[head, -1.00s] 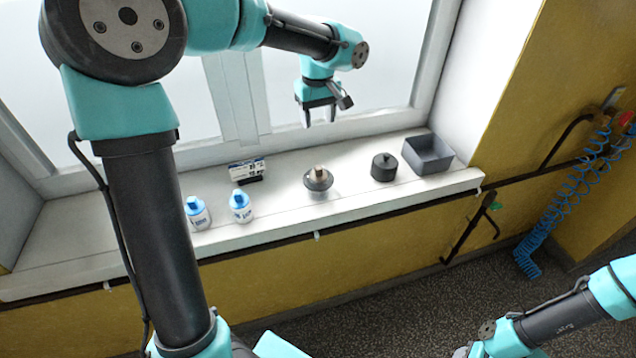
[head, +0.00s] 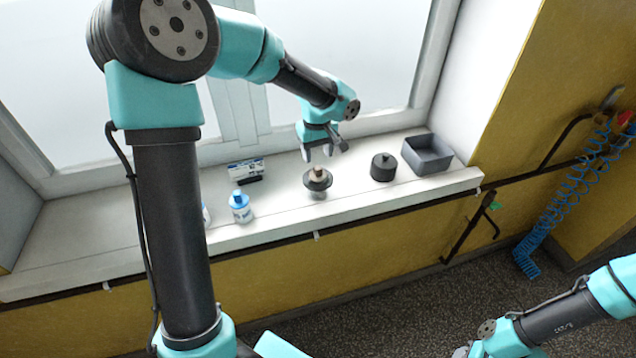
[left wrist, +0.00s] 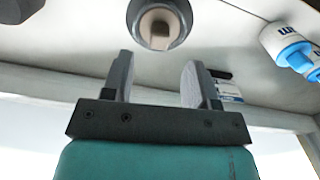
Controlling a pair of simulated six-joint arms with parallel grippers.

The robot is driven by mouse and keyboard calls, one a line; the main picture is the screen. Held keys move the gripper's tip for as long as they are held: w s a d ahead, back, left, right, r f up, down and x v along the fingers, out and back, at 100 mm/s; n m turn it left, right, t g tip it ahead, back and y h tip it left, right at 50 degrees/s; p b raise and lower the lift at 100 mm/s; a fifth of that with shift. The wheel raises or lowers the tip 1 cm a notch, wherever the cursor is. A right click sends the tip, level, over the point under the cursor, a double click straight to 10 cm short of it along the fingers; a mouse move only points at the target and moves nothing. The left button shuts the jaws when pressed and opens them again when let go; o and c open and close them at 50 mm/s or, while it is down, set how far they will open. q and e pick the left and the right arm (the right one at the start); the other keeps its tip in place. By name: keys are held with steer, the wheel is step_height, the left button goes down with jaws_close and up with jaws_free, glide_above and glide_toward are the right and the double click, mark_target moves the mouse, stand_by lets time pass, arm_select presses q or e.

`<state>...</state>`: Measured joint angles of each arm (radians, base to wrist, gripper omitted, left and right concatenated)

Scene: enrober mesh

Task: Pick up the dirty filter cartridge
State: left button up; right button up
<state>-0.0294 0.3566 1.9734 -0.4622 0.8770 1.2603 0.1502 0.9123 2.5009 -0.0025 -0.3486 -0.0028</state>
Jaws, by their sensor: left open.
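The dirty filter cartridge appears to be the tan-brown piece (head: 319,173) standing in a round dark cup on the white sill; in the left wrist view its blunt tan top (left wrist: 158,25) shows at the top edge, ringed by the dark cup. My left gripper (head: 318,152) is just above and behind it, on the window side. In the left wrist view my left gripper (left wrist: 157,68) is open, with nothing between its two fingers; the cartridge lies beyond the fingertips, apart from them. My right arm is at the lower right of the head view, its gripper mostly cut off.
A dark lidded round pot (head: 383,168) and an open grey bin (head: 428,155) stand to the right on the sill. A blue-capped bottle (head: 241,208) and a small labelled box (head: 246,168) stand left. Another bottle is mostly hidden by my left arm. The window is behind.

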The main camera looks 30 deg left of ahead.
mark_target(318, 167)
arm_select(q)
steer(key=shift+d+f, duration=0.15)
steer(key=shift+f, duration=2.45)
steer(key=shift+c, duration=0.3)
jaws_close()
